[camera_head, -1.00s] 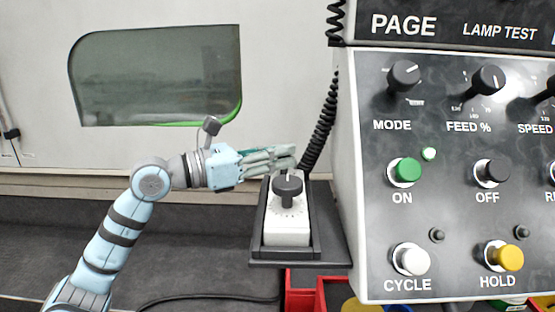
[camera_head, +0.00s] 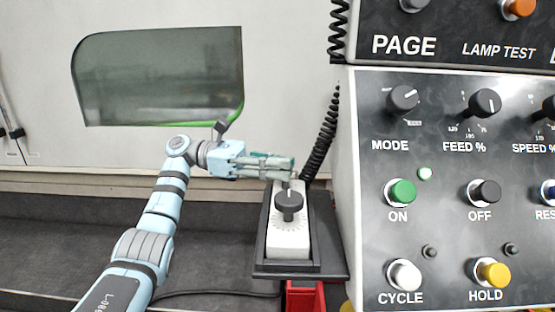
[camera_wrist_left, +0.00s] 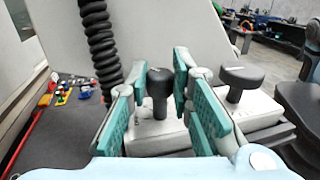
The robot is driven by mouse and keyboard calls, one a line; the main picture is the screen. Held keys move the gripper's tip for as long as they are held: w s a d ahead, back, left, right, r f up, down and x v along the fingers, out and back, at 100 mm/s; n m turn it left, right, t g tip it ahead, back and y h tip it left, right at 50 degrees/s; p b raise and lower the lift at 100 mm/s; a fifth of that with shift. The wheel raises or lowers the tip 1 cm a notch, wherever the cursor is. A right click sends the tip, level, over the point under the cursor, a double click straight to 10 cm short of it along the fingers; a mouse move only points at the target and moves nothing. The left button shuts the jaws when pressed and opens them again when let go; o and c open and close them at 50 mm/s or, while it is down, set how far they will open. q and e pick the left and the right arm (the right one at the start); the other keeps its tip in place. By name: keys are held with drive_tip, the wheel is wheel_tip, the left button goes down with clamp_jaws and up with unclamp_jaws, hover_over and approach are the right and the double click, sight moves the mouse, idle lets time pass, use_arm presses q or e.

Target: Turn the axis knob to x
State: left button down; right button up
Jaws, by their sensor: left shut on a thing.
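A white hand pendant (camera_head: 289,240) sits in a dark holder left of the control panel. Its near black knob (camera_head: 289,204) has dial marks around it and shows in the wrist view on the right (camera_wrist_left: 240,78). A far black knob (camera_wrist_left: 158,90) stands between the fingers of my left gripper (camera_wrist_left: 160,82), which is shut on it. In the head view my left gripper (camera_head: 286,168) reaches in from the left over the pendant's far end and mostly hides that knob. I cannot read which knob is marked axis, nor its setting. My right gripper is not in view.
The large control panel (camera_head: 450,240) with knobs and buttons stands close on the right. A black coiled cable (camera_head: 322,135) hangs behind the pendant. A red bin (camera_head: 305,298) is below it. The dark bench top on the left is clear.

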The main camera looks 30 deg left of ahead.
sight(278, 187)
use_arm(q)
drive_tip(key=shift+f, duration=0.1)
idle(0.4)
drive_tip(key=c, duration=1.4)
unclamp_jaws()
drive_tip(key=shift+c, duration=0.2)
wheel_tip(278, 187, up, 10)
